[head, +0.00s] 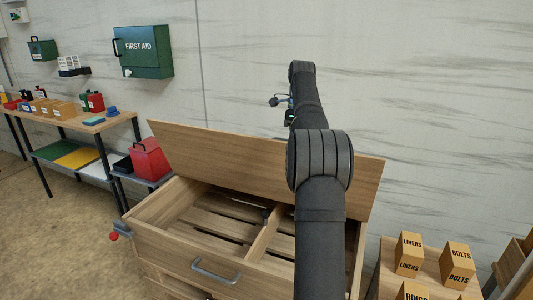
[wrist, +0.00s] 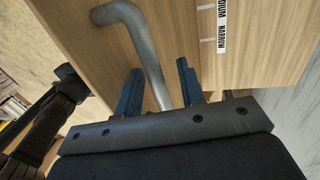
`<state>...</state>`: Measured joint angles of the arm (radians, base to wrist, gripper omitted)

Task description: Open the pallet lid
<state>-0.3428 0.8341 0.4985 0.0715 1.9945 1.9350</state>
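The wooden pallet box (head: 180,245) stands in the lower middle of the head view. Its plain wooden lid (head: 225,160) is tilted up along the back, so the slatted inside and a divider show. In the wrist view a bent grey metal handle (wrist: 148,50) is fixed to a wooden panel (wrist: 250,45), which looks like the lid's far face. My gripper (wrist: 158,90) has its two blue fingers apart, one on each side of the handle, with small gaps showing. In the head view my arm and the lid hide the gripper.
A grey handle (head: 215,272) is on the box's front. Cartons (head: 409,254) stand on a wooden surface at right. A bench (head: 90,122) with a red container (head: 150,160) below is at left. A first aid box (head: 143,52) hangs on the wall behind.

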